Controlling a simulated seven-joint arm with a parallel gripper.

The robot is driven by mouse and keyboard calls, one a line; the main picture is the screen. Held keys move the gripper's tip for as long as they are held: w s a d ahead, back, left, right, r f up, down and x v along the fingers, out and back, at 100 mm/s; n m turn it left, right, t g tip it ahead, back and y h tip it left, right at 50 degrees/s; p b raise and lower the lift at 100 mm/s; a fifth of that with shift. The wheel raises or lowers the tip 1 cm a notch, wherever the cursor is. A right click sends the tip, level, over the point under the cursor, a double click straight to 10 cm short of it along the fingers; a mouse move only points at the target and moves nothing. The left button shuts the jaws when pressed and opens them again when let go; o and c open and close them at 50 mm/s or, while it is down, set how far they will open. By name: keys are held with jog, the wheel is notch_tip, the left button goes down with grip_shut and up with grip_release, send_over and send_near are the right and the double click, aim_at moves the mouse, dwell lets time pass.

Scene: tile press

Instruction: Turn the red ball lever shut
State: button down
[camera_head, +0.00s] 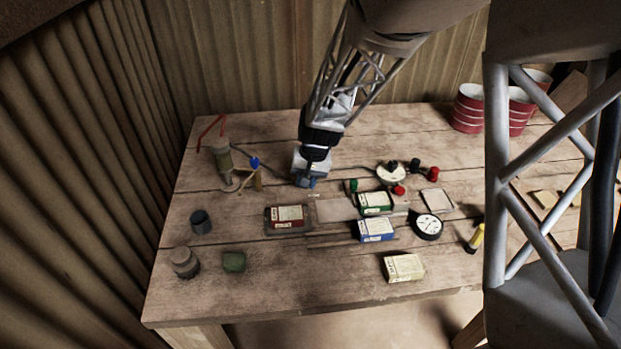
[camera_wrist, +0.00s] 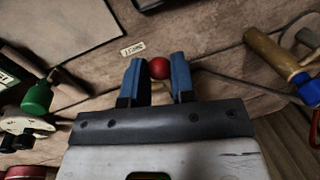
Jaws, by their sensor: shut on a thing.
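The red ball (camera_wrist: 159,68) of the lever sits between the two blue fingertips of my gripper (camera_wrist: 157,75) in the wrist view. My gripper is shut on it. In the head view my gripper (camera_head: 305,181) is low over the middle of the table, and the red ball cannot be made out there. The lever's arm is hidden or too small to see. A small paper label (camera_wrist: 132,49) lies just left of the ball in the wrist view.
A green knob (camera_head: 353,185), a round white dial (camera_head: 391,173) and red knobs stand right of my gripper. A blue knob (camera_head: 254,162) on a brass fitting stands left. Boxes, including a red one (camera_head: 288,218), lie in front.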

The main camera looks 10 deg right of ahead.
jog(key=shift+a+m, duration=0.3)
jog(key=shift+m, duration=0.2)
jog(key=c, duration=1)
grip_release()
jog(key=shift+o, duration=0.2)
jog(key=shift+s+d+r, duration=0.1)
jog(key=shift+d+r, duration=0.15)
jog(key=shift+r, duration=1.05)
jog(key=shift+d+r, duration=0.2)
jog(key=shift+r, duration=1.05)
jog(key=shift+s+d+r, duration=0.1)
jog(key=shift+d+r, duration=0.15)
jog(key=shift+r, duration=1.05)
